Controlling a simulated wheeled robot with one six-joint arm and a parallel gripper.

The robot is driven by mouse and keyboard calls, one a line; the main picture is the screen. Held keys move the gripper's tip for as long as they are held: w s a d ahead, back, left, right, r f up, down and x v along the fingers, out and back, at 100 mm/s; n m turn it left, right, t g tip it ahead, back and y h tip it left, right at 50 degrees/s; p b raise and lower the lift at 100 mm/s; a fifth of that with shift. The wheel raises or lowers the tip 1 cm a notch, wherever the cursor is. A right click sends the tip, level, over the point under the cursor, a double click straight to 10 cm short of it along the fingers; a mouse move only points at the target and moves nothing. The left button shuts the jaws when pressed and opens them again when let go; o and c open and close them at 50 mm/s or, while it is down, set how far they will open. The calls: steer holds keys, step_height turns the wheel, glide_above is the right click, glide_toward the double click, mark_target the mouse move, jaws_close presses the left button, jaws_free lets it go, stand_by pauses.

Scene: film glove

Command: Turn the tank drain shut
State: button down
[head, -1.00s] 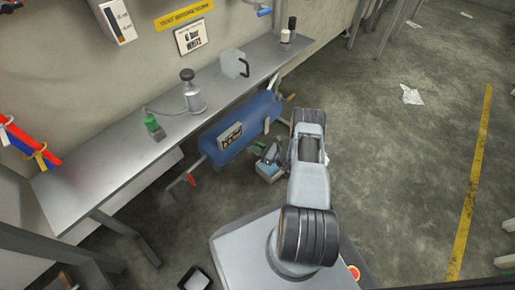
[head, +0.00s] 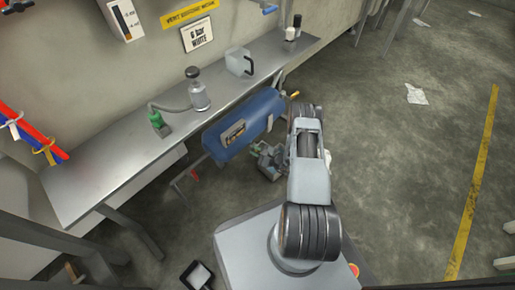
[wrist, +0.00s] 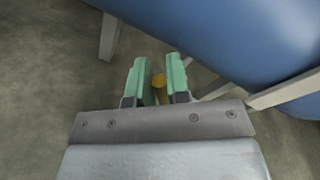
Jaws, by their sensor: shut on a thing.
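The blue air tank (head: 250,118) lies under the bench in the head view; its curved side also fills the upper right of the wrist view (wrist: 255,40). A small brass-yellow piece (wrist: 159,81), seemingly the tank drain, sits between the green-padded fingers of my gripper (wrist: 159,76), beside and below the tank. My gripper is shut on it. Its shape is mostly hidden by the fingers, and I cannot tell how far it is turned. In the head view my gripper is low beside the tank, partly hidden by my arm.
The grey bench (head: 120,150) runs along the wall above the tank. It carries a green-and-grey device (head: 157,122), a metal bottle (head: 198,92) and a clear jug (head: 240,62). A red handle (head: 195,174) is at the tank's left end. Open floor lies to the right.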

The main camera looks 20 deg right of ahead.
steer(key=shift+s+a+f+n+h+b, duration=0.2)
steer(key=shift+a+f+n+h, duration=0.4)
steer(key=shift+n, duration=0.85)
steer(key=shift+s+a+f+n+h+b, duration=0.15)
steer(key=shift+f+n+h, duration=0.1)
steer(key=shift+f+n, duration=1)
steer(key=shift+s+a+f+n+h+b, duration=0.25)
steer(key=shift+f+n+h, duration=0.2)
steer(key=shift+n, duration=1.25)
steer(key=shift+t, duration=0.3)
steer(key=c, duration=1.1)
jaws_free()
steer(key=shift+w, duration=0.1)
